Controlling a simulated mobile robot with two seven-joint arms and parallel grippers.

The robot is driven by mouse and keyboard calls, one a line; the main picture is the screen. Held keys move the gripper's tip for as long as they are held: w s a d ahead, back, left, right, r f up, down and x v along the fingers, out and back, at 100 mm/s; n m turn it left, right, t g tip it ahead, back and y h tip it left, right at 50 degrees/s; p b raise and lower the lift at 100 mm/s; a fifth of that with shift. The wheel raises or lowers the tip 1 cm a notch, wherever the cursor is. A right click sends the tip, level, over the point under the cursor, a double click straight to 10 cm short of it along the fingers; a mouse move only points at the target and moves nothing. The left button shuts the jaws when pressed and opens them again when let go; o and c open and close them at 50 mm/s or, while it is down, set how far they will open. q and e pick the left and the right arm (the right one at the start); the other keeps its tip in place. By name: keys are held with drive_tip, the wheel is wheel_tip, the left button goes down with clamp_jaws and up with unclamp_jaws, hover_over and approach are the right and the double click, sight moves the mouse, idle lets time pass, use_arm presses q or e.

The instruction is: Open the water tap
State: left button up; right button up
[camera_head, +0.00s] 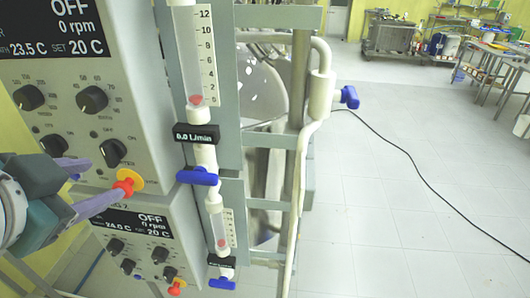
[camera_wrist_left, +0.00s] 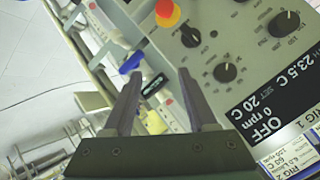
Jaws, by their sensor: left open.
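A blue tap handle (camera_head: 197,176) sits on the white pipe just below the upper flow meter, whose black label (camera_head: 196,135) reads 0.0 L/min. The handle lies roughly crosswise to the pipe. The same handle appears in the left wrist view (camera_wrist_left: 132,61), beyond my fingers and toward the left one. My left gripper (camera_head: 101,178) is open and empty, in front of the upper control panel and left of the handle, apart from it. Its two fingers (camera_wrist_left: 158,78) stand spread in the wrist view. My right gripper is not in view.
A second blue handle (camera_head: 222,283) sits below the lower flow meter, and a third (camera_head: 350,97) on the pipe at right. A red stop button on yellow (camera_head: 128,183) is close by my fingers. Control boxes (camera_head: 105,136) stand left. Floor at right (camera_head: 400,190) is mostly clear, with a black cable.

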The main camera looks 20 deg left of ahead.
use_arm(q)
drive_tip(key=w+a+f+m+t+b, duration=0.3)
drive_tip(key=w+f+m+t+b, duration=0.25)
drive_tip(key=b, duration=0.55)
drive_tip(key=m+t+h+b, duration=0.2)
drive_tip(key=m+h+b, duration=0.55)
drive_tip(key=m, duration=0.35)
approach(192, 182)
drive_tip(key=shift+n, duration=0.25)
drive_tip(key=w, duration=0.2)
drive_tip(key=w+d, duration=0.1)
drive_tip(key=w, duration=0.2)
drive_tip(key=w+p, duration=0.1)
drive_tip(key=w, duration=0.2)
drive_tip(key=shift+w+d+r, duration=0.15)
drive_tip(key=shift+d, duration=0.1)
drive_tip(key=shift+w+d, duration=0.15)
drive_tip(key=shift+w, duration=0.5)
drive_tip(key=shift+c, duration=0.2)
clamp_jaws()
